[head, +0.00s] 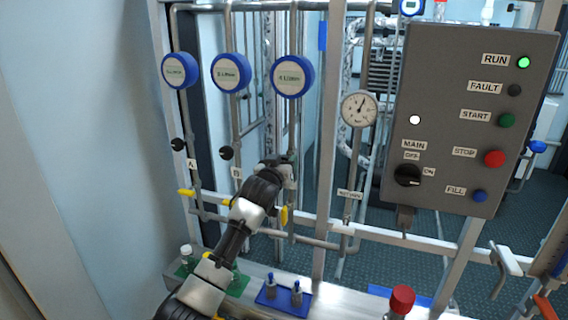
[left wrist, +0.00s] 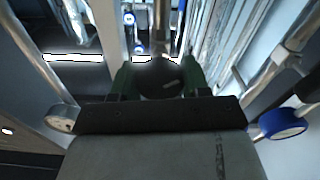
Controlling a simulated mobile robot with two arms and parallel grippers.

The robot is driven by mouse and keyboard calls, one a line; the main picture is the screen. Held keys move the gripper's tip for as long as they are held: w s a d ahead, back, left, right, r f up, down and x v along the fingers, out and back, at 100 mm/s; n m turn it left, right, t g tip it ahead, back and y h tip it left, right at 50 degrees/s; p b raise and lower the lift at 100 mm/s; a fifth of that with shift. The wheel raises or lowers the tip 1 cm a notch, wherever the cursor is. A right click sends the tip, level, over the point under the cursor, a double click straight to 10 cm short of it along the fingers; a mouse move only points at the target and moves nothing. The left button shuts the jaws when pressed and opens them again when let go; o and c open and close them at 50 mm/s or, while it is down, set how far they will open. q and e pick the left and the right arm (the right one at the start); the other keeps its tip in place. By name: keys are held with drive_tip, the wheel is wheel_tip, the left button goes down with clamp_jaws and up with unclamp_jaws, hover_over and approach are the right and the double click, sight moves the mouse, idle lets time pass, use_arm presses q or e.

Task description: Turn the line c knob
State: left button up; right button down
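The line C knob (left wrist: 158,78) is a dark round knob with a small light mark, seen close up in the left wrist view. My left gripper (left wrist: 157,80) has its two green fingers on either side of it, and the knob fills the space between them. In the head view my left gripper (head: 285,168) reaches the pipe under the third blue gauge (head: 292,77) and hides the knob. The knobs of line A (head: 177,145) and line B (head: 226,153) stand free to the left. My right gripper is not in view.
A grey control box (head: 440,120) with buttons and a black main switch is on the right. A dial gauge (head: 359,109) sits beside an upright post. Yellow valve handles (head: 186,192) are below the knobs. A blue rack (head: 283,297) and a red-capped item (head: 402,299) stand below.

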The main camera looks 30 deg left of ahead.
use_arm(q)
drive_tip(key=shift+c, duration=0.5)
drive_tip(key=shift+n, duration=0.4)
drive_tip(key=shift+n+p, duration=0.45)
drive_tip(key=shift+n, duration=0.55)
drive_tip(key=n+p, duration=0.1)
drive_tip(key=n, duration=0.2)
drive_tip(key=shift+n, duration=0.3)
drive_tip(key=n+p, duration=0.2)
drive_tip(key=n, duration=0.1)
drive_tip(key=shift+n+p, duration=0.6)
drive_tip(key=shift+n, duration=1.1)
